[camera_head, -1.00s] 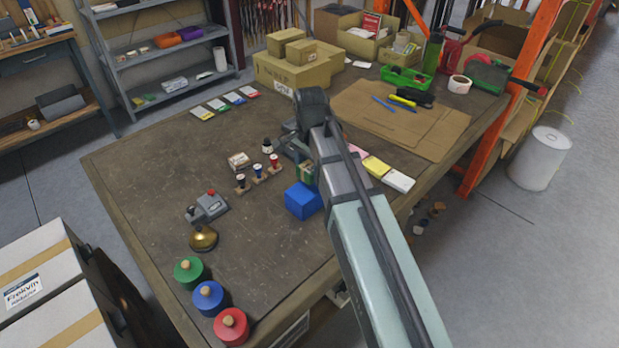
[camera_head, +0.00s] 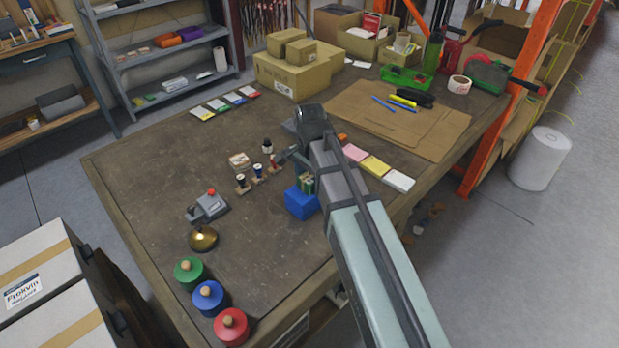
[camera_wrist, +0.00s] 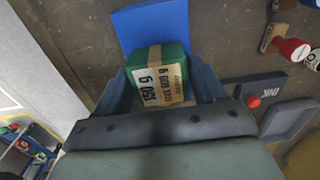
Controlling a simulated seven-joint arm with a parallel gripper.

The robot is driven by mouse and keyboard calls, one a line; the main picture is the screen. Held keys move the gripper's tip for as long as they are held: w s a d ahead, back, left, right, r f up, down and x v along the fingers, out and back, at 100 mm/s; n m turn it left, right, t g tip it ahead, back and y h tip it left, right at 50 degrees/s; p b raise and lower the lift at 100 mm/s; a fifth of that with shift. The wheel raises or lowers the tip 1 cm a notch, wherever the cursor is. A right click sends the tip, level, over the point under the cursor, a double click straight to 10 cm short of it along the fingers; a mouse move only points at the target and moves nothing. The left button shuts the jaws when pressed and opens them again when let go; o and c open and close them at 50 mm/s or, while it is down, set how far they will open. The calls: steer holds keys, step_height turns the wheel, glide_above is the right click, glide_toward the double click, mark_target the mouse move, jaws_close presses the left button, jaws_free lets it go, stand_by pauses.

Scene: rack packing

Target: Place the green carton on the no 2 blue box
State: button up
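The green carton (camera_wrist: 158,75), with a tan label reading "150 g", sits between the two fingers of my gripper (camera_wrist: 160,85) in the wrist view. The fingers appear to touch its two sides. In the head view the carton (camera_head: 307,183) is at the top of the blue box (camera_head: 302,204), partly covered by my arm. The blue box (camera_wrist: 150,25) also shows just beyond the carton in the wrist view. Whether the carton's underside touches the box is hidden. No number is readable on the box. The fingers are mostly hidden by my arm in the head view.
Small stamps (camera_head: 257,171) stand left of the blue box. An ink pad (camera_wrist: 255,90) is near my gripper. Coloured note pads (camera_head: 375,166) lie right of my arm. A grey stapler-like device (camera_head: 208,205) and a brass bell (camera_head: 203,238) stand farther left.

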mark_target(310, 177)
steer(key=shift+o, duration=1.4)
step_height(310, 177, up, 12)
steer(key=shift+r, duration=0.15)
